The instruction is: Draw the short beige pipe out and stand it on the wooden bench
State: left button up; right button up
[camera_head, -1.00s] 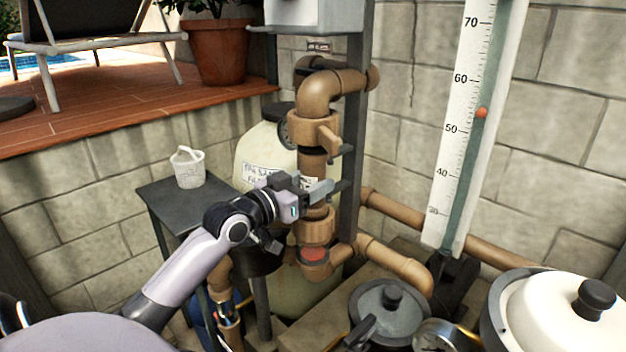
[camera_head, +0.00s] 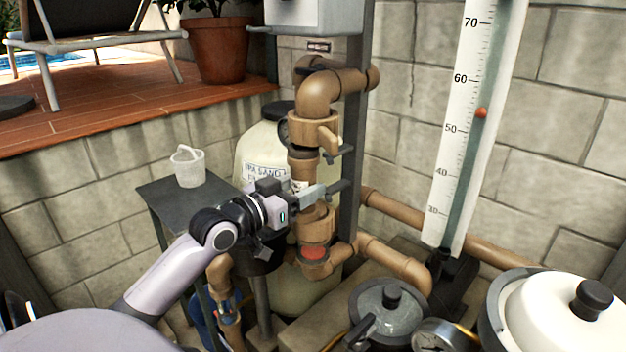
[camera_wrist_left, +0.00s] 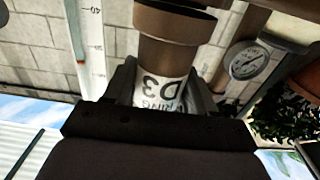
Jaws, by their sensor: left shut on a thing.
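The short beige pipe (camera_head: 303,168) shows brownish and stands about upright in the pipe column, below a valve (camera_head: 313,132) and above a lower collar fitting (camera_head: 316,230). My left gripper (camera_head: 318,193) is shut around its middle, coming from the left. In the left wrist view the pipe (camera_wrist_left: 170,55) rises between the fingers (camera_wrist_left: 163,92), with a white label reading D3 upside down. The gripper hides part of the pipe, and I cannot tell whether its ends are free. A dark bench (camera_head: 165,205), whose material I cannot tell, stands left. My right gripper is out of view.
A white bucket (camera_head: 187,168) stands on the bench; bare top remains around it. A pale filter tank (camera_head: 262,148) and a dark post (camera_head: 350,140) stand close to the column. A gauge (camera_head: 433,335) and lidded pots (camera_head: 390,310) are at the lower right.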

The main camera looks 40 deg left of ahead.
pick_arm(q)
jog(key=s, duration=1.1)
jog(key=shift+s+a, duration=0.2)
jog(key=shift+a, duration=0.25)
dwell(0.9)
jog(key=shift+r, duration=0.1)
dwell(0.4)
